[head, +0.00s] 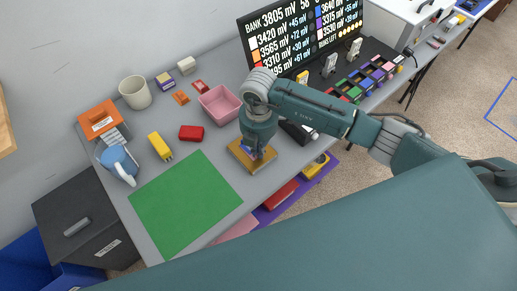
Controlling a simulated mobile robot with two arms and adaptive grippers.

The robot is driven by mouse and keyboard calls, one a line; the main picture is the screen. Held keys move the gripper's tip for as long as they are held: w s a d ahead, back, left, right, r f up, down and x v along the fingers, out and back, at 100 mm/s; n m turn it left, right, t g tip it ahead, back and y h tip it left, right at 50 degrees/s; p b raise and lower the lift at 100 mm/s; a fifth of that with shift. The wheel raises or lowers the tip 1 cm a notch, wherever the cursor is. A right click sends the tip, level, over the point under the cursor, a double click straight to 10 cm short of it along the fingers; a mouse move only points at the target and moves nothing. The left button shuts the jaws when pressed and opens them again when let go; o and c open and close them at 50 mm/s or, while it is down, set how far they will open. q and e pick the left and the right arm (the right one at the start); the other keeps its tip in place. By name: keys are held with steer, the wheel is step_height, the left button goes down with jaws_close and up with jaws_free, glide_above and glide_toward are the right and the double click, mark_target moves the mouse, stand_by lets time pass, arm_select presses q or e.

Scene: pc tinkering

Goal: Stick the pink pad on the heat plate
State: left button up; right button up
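My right gripper (258,153) points down over a small yellow-brown board (239,155) near the table's front edge. Something small and bluish shows at its fingertips, but the wrist covers most of it. I cannot tell whether the fingers are open, shut or holding it. I cannot make out a pink pad with certainty; it may be hidden under the gripper. The board may be the heat plate, but the view does not settle this. My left gripper is not in view.
A pink open bin (220,104), red block (191,133) and yellow tool (159,146) stand left of the gripper. A green mat (185,203) lies clear at the front left. A display (300,35) and coloured bins (366,82) stand to the right.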

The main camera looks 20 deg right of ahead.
steer(key=o, duration=0.5)
steer(key=shift+f, duration=0.1)
